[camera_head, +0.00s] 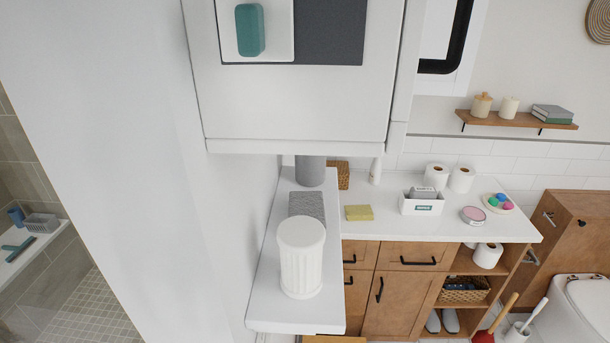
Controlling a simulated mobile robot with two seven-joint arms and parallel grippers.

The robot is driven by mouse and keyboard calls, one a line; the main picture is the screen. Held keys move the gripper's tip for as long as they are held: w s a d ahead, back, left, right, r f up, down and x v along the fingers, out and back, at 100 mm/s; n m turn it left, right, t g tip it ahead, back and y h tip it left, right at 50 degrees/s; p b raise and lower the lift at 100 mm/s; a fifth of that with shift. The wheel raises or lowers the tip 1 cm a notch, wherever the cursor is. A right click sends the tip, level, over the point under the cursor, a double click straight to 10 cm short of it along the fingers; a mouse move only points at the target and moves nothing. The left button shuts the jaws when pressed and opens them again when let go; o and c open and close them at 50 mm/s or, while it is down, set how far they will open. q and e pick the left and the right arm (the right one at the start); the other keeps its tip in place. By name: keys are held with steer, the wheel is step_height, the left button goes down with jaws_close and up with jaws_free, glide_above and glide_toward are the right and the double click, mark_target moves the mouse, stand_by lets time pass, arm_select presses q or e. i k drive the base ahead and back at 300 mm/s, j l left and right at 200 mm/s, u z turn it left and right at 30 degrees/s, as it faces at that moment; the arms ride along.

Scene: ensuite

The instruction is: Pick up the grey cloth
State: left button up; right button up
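A grey, speckled, flat-looking piece (307,204), which looks like the grey cloth, lies on a narrow white ledge (262,290). It is behind a white ribbed canister (301,265), which hides its near part. A plain grey cylinder (310,172) stands behind it. Neither of my grippers is in view, so I cannot see whether they are open or shut.
A large white cabinet-like body (290,115) with a dark grey panel and a teal block (250,30) hangs above the ledge. A white wall is on the left. The white counter (385,230) holds a yellow sponge (359,213), a white box (421,203) and toilet rolls.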

mark_target(306, 203)
steer(key=i+l+u, duration=0.1)
steer(key=l+u, duration=0.6)
steer(key=l, duration=0.25)
steer(key=l+u, duration=0.3)
steer(key=l, duration=0.15)
steer(key=k+l+u, duration=0.1)
steer(key=l+u, duration=0.25)
steer(key=l, duration=0.15)
steer(key=k+l+u, duration=0.1)
steer(key=l+u, duration=0.25)
steer(key=k+l+u, duration=0.2)
steer(key=l+u, duration=0.15)
steer(key=l, duration=0.15)
steer(key=i+l+u, duration=0.15)
steer(key=l+u, duration=0.3)
steer(key=i+l+u, duration=0.1)
steer(key=l+u, duration=0.35)
steer(key=l, duration=0.25)
steer(key=l+u, duration=0.45)
steer(key=l, duration=0.15)
steer(key=k+l+u, duration=0.15)
steer(key=l+u, duration=0.25)
steer(key=l, duration=0.15)
steer(key=l+u, duration=0.2)
steer(key=i+l, duration=0.05)
